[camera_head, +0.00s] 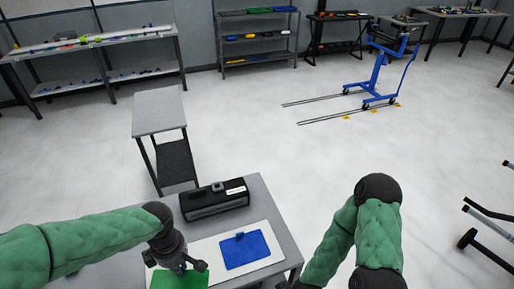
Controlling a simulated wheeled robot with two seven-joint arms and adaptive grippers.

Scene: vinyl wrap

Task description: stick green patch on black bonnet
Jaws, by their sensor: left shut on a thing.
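The green patch (180,280) is a flat green sheet at the bottom edge of the view, partly cut off by the frame. My left gripper (184,267) is shut on its upper edge, at the left part of the white board on the table. I cannot tell whether the patch touches the board. A blue patch (246,251) with a small tab lies on the board to the right. My right arm comes in at the lower right, and its gripper is out of view. No black bonnet can be made out.
A black case (214,201) stands at the back of the grey table (262,196). A narrow side table (159,111) stands beyond it. Shelves (257,36) and benches line the walls. A blue wheeled stand (377,75) is at the back right. The middle floor is clear.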

